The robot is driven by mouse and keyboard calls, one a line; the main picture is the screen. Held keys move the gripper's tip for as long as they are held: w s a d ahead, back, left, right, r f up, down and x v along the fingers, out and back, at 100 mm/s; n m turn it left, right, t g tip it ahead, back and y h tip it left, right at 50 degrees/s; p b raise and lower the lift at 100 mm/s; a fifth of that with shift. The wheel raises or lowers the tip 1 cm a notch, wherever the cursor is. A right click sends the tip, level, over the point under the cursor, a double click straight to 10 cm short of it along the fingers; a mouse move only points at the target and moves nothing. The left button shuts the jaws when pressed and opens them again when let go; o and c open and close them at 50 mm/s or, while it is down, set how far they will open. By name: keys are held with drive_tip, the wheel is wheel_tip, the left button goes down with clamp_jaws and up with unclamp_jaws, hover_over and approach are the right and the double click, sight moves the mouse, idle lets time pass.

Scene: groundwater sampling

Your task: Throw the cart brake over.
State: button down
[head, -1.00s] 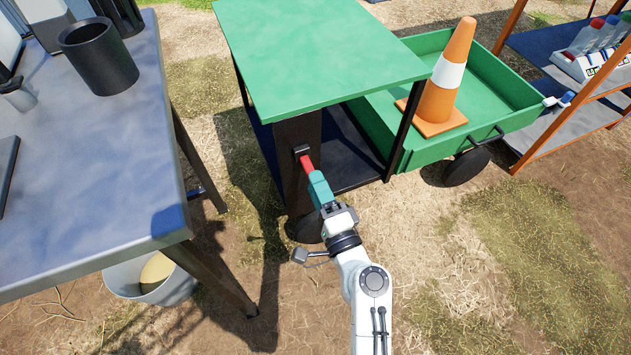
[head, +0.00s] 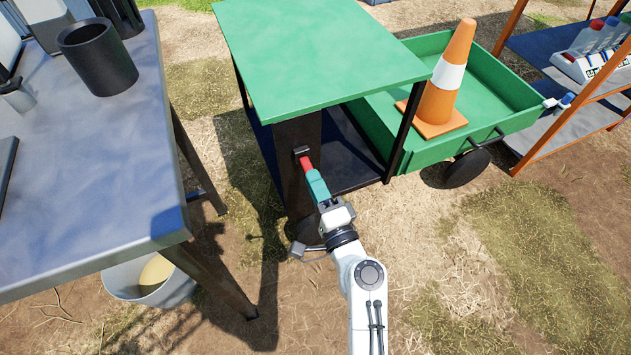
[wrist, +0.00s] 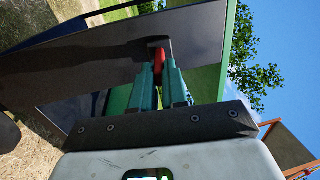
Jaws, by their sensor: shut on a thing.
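The cart brake is a red lever (head: 305,161) on a dark bracket on the brown post (head: 298,190) under the green-topped stand. My gripper (head: 314,178), with teal fingers, is shut on the red lever from the front. In the wrist view the red lever (wrist: 159,60) sits between the two teal fingers (wrist: 159,82), its far end meeting the dark bracket. The fingers hide part of the lever.
A green cart tray (head: 500,85) with an orange cone (head: 449,80) stands right of the post. A grey table (head: 90,200) is at left, with a bucket (head: 170,290) beneath it. An orange-framed shelf (head: 518,160) stands at far right. Open ground lies in front.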

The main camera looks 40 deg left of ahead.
drive_tip(key=shift+w+a+f+b, duration=0.1)
drive_tip(key=shift+f+b, duration=0.4)
drive_tip(key=shift+b, duration=1.15)
drive_tip(key=c, duration=1.8)
unclamp_jaws()
drive_tip(key=f+y+b, duration=0.1)
drive_tip(key=b, duration=0.4)
drive_tip(key=a+f+t+b, duration=0.1)
drive_tip(key=b, duration=0.5)
drive_tip(key=shift+w+a+f+y, duration=0.1)
drive_tip(key=shift+w+y, duration=0.1)
drive_tip(key=shift+y, duration=0.2)
drive_tip(key=shift+f, duration=0.2)
drive_tip(key=shift+a+f+b, duration=0.1)
drive_tip(key=shift+f+b, duration=0.2)
drive_tip(key=shift+b, duration=0.6)
drive_tip(key=shift+o, duration=0.4)
drive_tip(key=b, duration=0.3)
drive_tip(key=a+f+y+b, duration=0.1)
drive_tip(key=b, duration=0.3)
drive_tip(key=shift+w+f+t, duration=0.15)
drive_tip(key=shift+w+t, duration=0.1)
drive_tip(key=shift+t, duration=0.05)
drive_tip(key=shift+o, duration=0.2)
drive_tip(key=shift+r+y, duration=0.2)
drive_tip(key=shift+y, duration=0.1)
drive_tip(key=o, duration=0.6)
drive_tip(key=shift+a, duration=0.15)
